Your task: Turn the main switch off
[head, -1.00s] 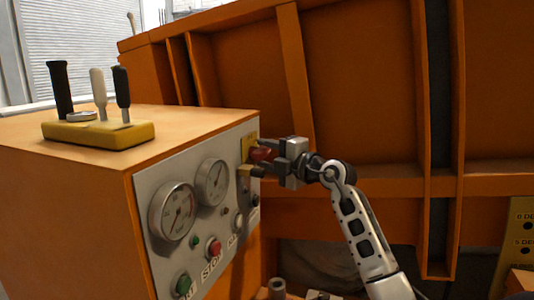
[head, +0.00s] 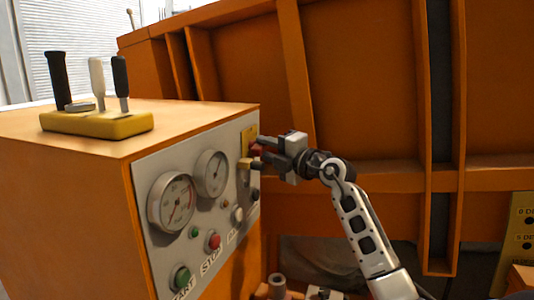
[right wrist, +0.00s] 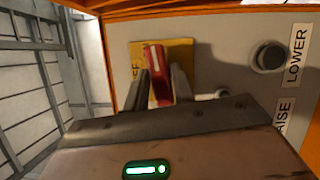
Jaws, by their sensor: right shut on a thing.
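The main switch is a red handle (head: 257,149) on a yellow plate (head: 248,138) at the far upper end of the grey control panel. In the right wrist view the red handle (right wrist: 157,72) stands between the two fingers, in front of the yellow plate (right wrist: 185,55) with partly hidden lettering. My right gripper (head: 259,152) is shut on the red handle, its fingers on either side of it. In the right wrist view the gripper (right wrist: 162,88) covers the handle's lower part. My left gripper is not in view.
The grey panel (head: 163,240) carries two round gauges, a green start button (head: 181,279) and a red stop button (head: 213,240). A black knob (right wrist: 270,56) is beside the switch. Levers on a yellow base (head: 97,122) stand on the orange cabinet's top. An orange ribbed wall is behind.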

